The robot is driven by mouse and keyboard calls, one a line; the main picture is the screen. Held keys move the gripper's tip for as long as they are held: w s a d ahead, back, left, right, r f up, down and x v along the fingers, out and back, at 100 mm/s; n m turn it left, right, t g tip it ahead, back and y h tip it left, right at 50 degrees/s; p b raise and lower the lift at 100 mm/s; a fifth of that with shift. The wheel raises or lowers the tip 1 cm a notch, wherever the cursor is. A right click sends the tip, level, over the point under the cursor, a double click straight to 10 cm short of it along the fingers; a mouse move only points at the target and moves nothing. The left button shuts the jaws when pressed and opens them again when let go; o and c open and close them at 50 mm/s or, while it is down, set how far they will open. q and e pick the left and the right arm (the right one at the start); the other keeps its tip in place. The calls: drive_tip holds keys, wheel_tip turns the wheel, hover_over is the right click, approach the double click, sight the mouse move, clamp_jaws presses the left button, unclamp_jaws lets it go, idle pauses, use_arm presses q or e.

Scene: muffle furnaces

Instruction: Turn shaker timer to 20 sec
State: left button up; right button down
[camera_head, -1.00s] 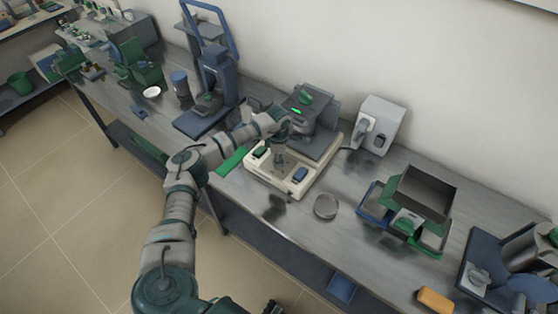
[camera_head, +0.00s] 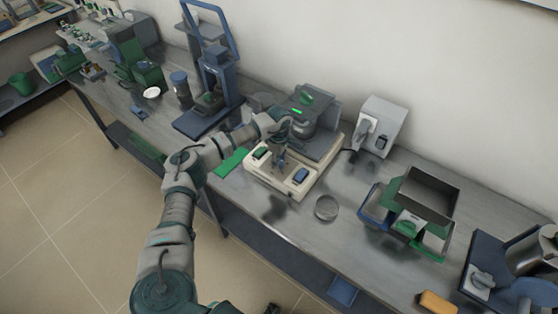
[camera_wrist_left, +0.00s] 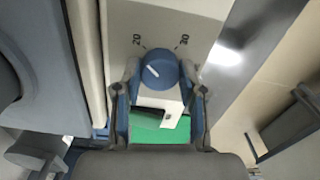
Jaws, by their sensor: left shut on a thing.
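The shaker (camera_head: 262,181) is a cream base with a dark grey top part on the bench, in the middle of the head view. In the left wrist view its timer knob (camera_wrist_left: 161,63) is round and blue with a white pointer line. The marks 20 (camera_wrist_left: 137,39) and 30 (camera_wrist_left: 182,39) stand on the panel around it. The pointer is turned to the upper left, on the side of the 20; I cannot tell if it lines up exactly. My left gripper (camera_wrist_left: 161,80) is shut on the knob, one finger each side. It also shows over the shaker in the head view (camera_head: 279,154).
A blue-grey press (camera_head: 215,75) stands left of the shaker, a light grey box (camera_head: 381,125) to its right behind. A round dish (camera_head: 326,208) and a dark tray stack (camera_head: 427,194) lie farther right. A dark part at the head view's bottom edge may be my right gripper.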

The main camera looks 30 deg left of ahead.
use_arm(q)
drive_tip(key=shift+w+a+r, duration=0.1)
drive_tip(key=shift+w+r, duration=0.1)
drive_tip(key=shift+r, duration=0.05)
drive_tip(key=o, duration=0.9)
drive_tip(key=shift+o, duration=1.2)
drive_tip(key=shift+f, duration=0.2)
wheel_tip(320, 180, up, 12)
drive_tip(key=shift+a+f, duration=0.1)
